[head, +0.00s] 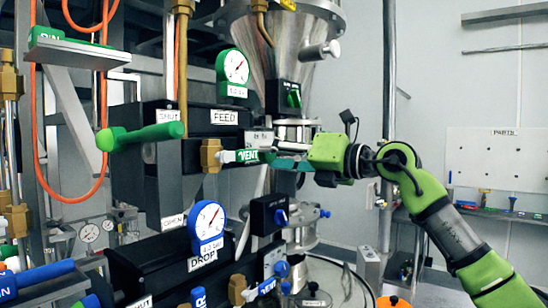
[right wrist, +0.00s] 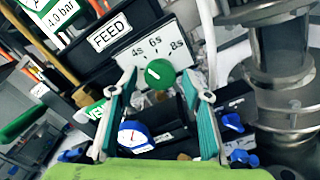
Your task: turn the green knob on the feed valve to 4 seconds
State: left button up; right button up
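The green knob (right wrist: 159,73) sits below a white scale plate (right wrist: 150,48) marked 4s, 6s and 8s, under the FEED label (right wrist: 109,36). I cannot tell clearly which mark the knob points to. My right gripper (right wrist: 158,84) is open, with its teal fingers on either side of the knob and gaps visible. I cannot tell whether a finger touches it. In the head view my right gripper (head: 287,164) reaches in from the right to the valve, beside the green VENT label (head: 247,155); the knob is largely hidden there. My left gripper is not in view.
A green-ringed gauge (head: 234,68) is above the FEED block, and a blue-ringed gauge (head: 208,224) stands above the DROP block. A long green handle (head: 140,135) sticks out at left. Another green knob (head: 294,96) is on a black box by the steel hopper (head: 290,45).

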jog(key=shift+d, duration=0.1)
jog(key=v, duration=1.2)
